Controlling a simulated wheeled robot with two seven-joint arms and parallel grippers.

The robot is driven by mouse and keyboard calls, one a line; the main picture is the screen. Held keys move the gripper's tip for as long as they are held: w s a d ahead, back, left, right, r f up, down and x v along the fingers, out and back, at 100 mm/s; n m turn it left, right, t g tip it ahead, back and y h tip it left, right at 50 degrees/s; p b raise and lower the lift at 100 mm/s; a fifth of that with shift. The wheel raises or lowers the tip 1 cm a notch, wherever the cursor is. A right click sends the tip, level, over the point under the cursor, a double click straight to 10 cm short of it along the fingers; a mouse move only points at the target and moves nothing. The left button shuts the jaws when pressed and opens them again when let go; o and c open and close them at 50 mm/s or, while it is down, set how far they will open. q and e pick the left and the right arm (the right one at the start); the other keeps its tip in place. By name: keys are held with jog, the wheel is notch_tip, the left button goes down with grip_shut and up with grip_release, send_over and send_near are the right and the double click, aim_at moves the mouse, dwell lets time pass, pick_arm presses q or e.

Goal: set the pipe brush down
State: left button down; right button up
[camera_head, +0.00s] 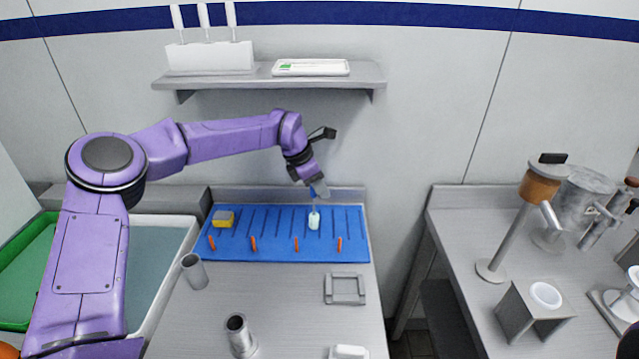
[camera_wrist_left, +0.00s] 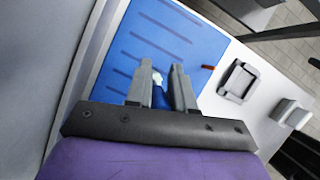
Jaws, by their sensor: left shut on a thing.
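The pipe brush (camera_head: 314,220) has a white head and hangs head down from my left gripper (camera_head: 319,191), over the right half of the blue ribbed mat (camera_head: 270,254). In the left wrist view my left gripper (camera_wrist_left: 160,90) is shut on the brush, with its white head (camera_wrist_left: 157,77) showing just beyond the fingertips. I cannot tell whether the brush head touches the mat. The fingers hide part of the handle. My right gripper is not in view.
A yellow and grey sponge (camera_head: 223,218) lies at the mat's back left. Several orange pegs (camera_head: 296,244) stand along its front. A grey square frame (camera_head: 345,289) and metal cups (camera_head: 240,335) stand in front. A sink (camera_head: 160,262) is at the left, a shelf (camera_head: 270,77) above.

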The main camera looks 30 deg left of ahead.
aim_at(312, 196)
pick_arm(q)
jog(key=shift+f, duration=0.1)
jog(key=c, duration=1)
grip_release()
jog(key=v, duration=0.1)
jog(key=b+v, duration=0.1)
jog(key=v, duration=0.1)
jog(key=shift+s+a, duration=0.25)
jog(key=shift+a, duration=0.1)
jog(key=s+a+b, duration=0.3)
jog(key=s+a, duration=0.4)
jog(key=shift+s+a, duration=0.4)
